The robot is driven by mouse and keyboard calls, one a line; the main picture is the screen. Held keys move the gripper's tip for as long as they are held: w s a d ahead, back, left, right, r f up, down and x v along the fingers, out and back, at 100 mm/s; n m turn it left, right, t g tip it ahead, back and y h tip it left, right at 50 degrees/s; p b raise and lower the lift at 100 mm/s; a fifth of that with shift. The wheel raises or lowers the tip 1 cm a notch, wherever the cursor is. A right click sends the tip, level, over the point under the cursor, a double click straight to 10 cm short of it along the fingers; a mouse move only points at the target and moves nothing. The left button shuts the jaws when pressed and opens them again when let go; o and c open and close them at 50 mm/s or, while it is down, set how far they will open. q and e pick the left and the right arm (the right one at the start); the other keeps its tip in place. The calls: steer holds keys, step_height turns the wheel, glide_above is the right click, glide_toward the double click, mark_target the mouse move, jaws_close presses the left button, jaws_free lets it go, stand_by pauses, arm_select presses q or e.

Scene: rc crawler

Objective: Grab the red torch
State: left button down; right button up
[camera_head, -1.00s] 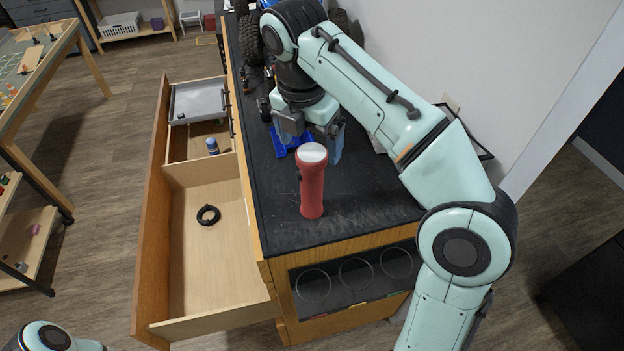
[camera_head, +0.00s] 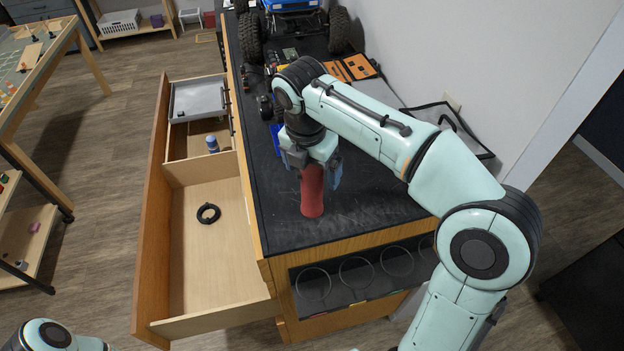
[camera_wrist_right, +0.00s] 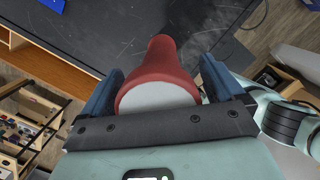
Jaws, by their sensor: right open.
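The red torch (camera_head: 312,192) stands upright on the black counter top (camera_head: 375,212) near its front end. My right gripper (camera_head: 312,172) is over the torch's upper part and hides its pale top in the head view. In the right wrist view the torch (camera_wrist_right: 160,68) lies between the two open fingers (camera_wrist_right: 160,92), with its pale round end close to the palm. A gap shows on the right side of the torch, so the fingers are not closed on it. Part of my left arm (camera_head: 50,338) shows at the lower left; its gripper is out of view.
An open wooden drawer (camera_head: 208,258) left of the counter holds a black ring (camera_head: 208,213) and a small blue-capped item (camera_head: 212,144). A blue crawler with big tyres (camera_head: 290,8), an orange case (camera_head: 352,68) and tools lie farther back. A wall borders the right.

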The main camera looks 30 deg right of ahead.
steer(key=c, duration=1.2)
steer(key=shift+r, duration=0.15)
